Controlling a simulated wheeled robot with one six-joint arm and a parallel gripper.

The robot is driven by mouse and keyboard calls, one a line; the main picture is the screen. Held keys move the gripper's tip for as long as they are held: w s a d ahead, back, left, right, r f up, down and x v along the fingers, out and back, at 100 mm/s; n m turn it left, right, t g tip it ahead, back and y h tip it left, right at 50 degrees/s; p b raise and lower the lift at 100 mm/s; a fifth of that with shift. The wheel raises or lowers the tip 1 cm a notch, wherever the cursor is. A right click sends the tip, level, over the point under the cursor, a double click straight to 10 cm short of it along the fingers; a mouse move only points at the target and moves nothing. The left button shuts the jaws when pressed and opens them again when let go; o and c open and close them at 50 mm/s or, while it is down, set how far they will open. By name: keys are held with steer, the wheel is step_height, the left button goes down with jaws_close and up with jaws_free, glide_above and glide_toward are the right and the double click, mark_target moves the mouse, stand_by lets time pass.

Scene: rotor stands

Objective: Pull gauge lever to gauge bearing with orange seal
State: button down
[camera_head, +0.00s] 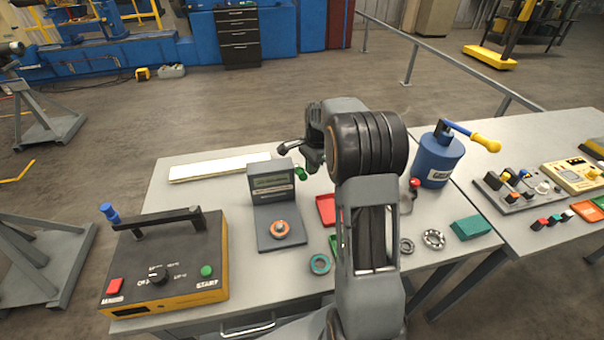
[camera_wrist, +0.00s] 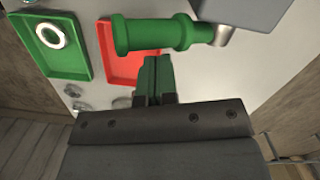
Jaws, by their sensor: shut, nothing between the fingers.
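The grey gauge (camera_head: 270,190) stands on the bench with its display at the back. A bearing with an orange seal (camera_head: 280,229) sits on its base plate. The gauge lever has a green handle (camera_head: 300,173) at the gauge's right side; in the wrist view the handle (camera_wrist: 155,33) lies across the top on a metal rod. My gripper (camera_wrist: 157,62) is shut and empty, its green fingertips just below the handle in that view. I cannot tell whether they touch it. In the head view my gripper (camera_head: 313,158) is partly hidden by my wrist.
A red tray (camera_head: 326,209) and a green tray (camera_wrist: 75,68) holding a ring lie near.

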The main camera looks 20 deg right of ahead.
step_height(320, 180, up, 14)
steer(key=d+b, duration=0.1)
steer(key=shift+d+f, duration=0.15)
steer(key=shift+d, duration=0.05)
steer(key=shift+w, duration=0.1)
stand_by(1.0)
steer(key=s+a+f+n, duration=0.2)
steer(key=s+f+n, duration=0.1)
steer(key=f+n, duration=0.3)
steer(key=s+a+n+t, duration=0.2)
steer(key=s+a+n, duration=0.3)
steer(key=s, duration=0.4)
steer(key=s+a+r+n+t+h, duration=0.1)
steer(key=s+a+n, duration=0.4)
steer(key=s, duration=0.5)
steer(key=shift+s+a+r+n+t, duration=0.15)
steer(key=shift+a+n+t, duration=0.15)
steer(key=shift+a+t, duration=0.7)
